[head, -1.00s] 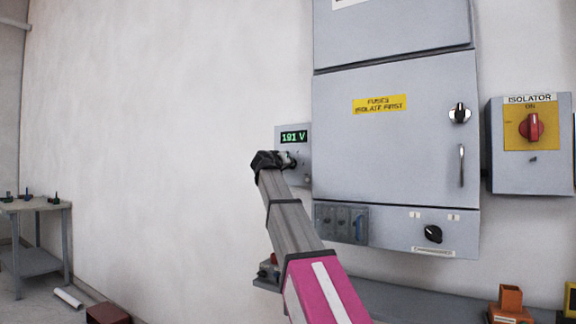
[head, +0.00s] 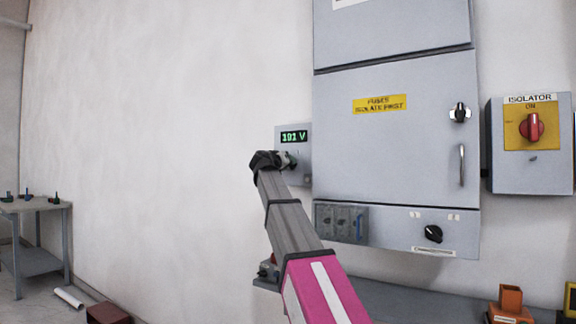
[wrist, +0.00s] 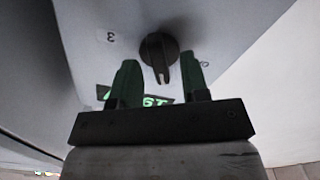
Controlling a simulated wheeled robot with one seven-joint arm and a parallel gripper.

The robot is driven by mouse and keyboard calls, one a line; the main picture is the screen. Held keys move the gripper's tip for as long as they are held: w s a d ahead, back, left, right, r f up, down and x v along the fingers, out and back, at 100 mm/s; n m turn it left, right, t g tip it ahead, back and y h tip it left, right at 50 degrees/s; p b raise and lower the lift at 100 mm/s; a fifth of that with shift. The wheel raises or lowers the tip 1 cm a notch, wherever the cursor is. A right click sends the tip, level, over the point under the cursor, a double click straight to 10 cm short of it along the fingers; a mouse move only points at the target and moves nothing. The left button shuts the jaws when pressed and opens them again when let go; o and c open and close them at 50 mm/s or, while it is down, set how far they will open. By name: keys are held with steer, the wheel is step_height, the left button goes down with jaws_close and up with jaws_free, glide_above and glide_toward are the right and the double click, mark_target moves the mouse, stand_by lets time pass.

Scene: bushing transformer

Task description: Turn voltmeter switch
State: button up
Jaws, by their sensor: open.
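The voltmeter (head: 305,167) is a grey box on the wall left of the large cabinet, and its green display reads 191 V. Its switch, a black round knob with a pale pointer line (wrist: 159,57), shows in the wrist view on the grey panel. My gripper (wrist: 160,75) is open, with one dark green finger on each side of the knob's lower part. I cannot tell whether either finger touches the knob. In the head view my gripper (head: 270,160) covers part of the voltmeter, and the fingers are mostly hidden there.
The grey fuse cabinet (head: 400,150) stands close on the right, with a handle and a black knob (head: 433,233) below. The isolator (head: 531,150) with a red switch is farther right. A shelf (head: 400,300) runs below. The wall on the left is bare.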

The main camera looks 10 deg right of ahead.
steer(key=v, duration=1)
